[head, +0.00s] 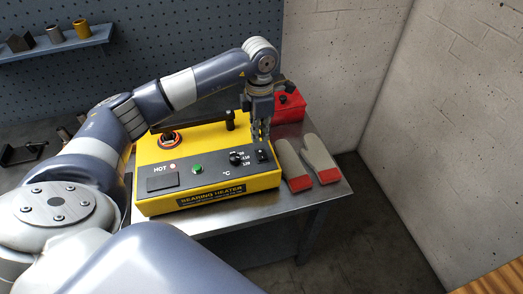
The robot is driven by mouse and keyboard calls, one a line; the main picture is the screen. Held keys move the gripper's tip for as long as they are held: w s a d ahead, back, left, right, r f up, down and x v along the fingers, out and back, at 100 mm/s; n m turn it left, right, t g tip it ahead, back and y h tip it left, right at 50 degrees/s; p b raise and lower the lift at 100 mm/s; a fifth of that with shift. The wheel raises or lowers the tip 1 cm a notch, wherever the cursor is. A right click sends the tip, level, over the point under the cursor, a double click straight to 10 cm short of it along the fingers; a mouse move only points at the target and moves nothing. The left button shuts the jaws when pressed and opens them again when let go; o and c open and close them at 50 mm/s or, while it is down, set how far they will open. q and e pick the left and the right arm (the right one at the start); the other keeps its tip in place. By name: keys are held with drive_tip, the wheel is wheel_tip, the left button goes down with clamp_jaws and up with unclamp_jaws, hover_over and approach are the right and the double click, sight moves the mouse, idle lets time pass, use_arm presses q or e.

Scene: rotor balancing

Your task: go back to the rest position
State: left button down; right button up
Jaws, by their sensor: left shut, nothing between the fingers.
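My left arm reaches in from the left and bends over the yellow bearing heater (208,203). My left gripper (260,137) points down at the heater's right rear, in front of the right end of its dark crossbar. Its fingers are together with nothing visible between them. I cannot tell whether the fingertips touch the heater. My right gripper is not in view.
Grey gloves with red cuffs (318,158) lie right of the heater. A wall shelf (58,47) holds small parts. A wall stands at right.

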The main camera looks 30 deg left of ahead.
use_arm(q)
wheel_tip(320, 180, up, 2)
drive_tip(key=shift+p, duration=0.45)
